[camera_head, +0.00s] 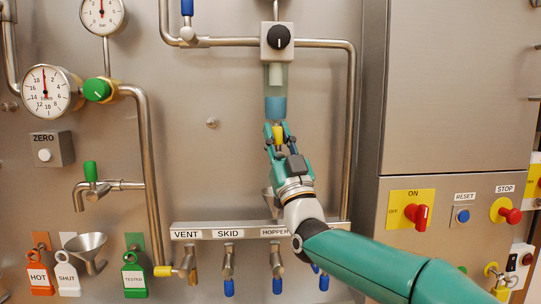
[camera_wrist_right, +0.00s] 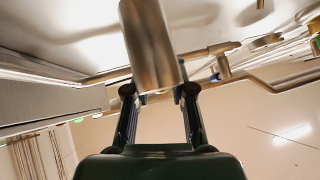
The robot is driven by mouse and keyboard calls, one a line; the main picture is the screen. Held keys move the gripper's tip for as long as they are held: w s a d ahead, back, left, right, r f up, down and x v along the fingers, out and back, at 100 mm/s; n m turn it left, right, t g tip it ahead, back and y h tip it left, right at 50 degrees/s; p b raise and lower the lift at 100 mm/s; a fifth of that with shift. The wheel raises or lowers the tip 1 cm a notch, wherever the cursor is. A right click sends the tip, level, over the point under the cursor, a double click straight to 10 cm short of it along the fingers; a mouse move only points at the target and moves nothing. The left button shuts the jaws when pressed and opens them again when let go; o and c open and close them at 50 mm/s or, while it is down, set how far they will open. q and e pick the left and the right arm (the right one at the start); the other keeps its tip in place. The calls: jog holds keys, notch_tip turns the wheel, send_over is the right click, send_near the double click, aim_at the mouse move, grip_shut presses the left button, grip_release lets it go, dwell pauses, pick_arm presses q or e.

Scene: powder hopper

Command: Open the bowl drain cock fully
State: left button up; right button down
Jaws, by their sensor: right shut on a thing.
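A clear filter bowl (camera_head: 276,90) with blue liquid in its lower part hangs under a grey block with a black knob (camera_head: 278,37). The yellow drain cock (camera_head: 278,132) sits just below the bowl. My right gripper (camera_head: 278,134) reaches up from below and is shut on the cock, with a finger on each side. The cock's turn position cannot be told. In the right wrist view, my two fingers (camera_wrist_right: 159,95) stand on either side of a metal cylinder's lower end (camera_wrist_right: 148,45); the cock is not clear there. My left gripper is not in view.
A steel pipe (camera_head: 349,120) runs down right of the bowl. Below is a labelled rail (camera_head: 208,233) with several blue-handled valves. A funnel (camera_head: 87,245) and hanging tags stand lower left. A control panel with a red switch (camera_head: 421,213) is at right.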

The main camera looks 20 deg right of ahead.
jog(key=shift+w+d+f+m+h+b, duration=0.1)
jog(key=shift+f+m+h+b, duration=0.1)
jog(key=shift+m+h, duration=0.25)
jog(key=shift+d+f+m+h+b, duration=0.1)
jog(key=shift+m+h+b, duration=0.05)
jog(key=shift+m+h, duration=0.25)
jog(key=shift+r, duration=0.1)
jog(key=c, duration=1)
grip_release()
jog(key=shift+r, duration=0.15)
jog(key=v, duration=1.2)
jog(key=shift+f, duration=0.2)
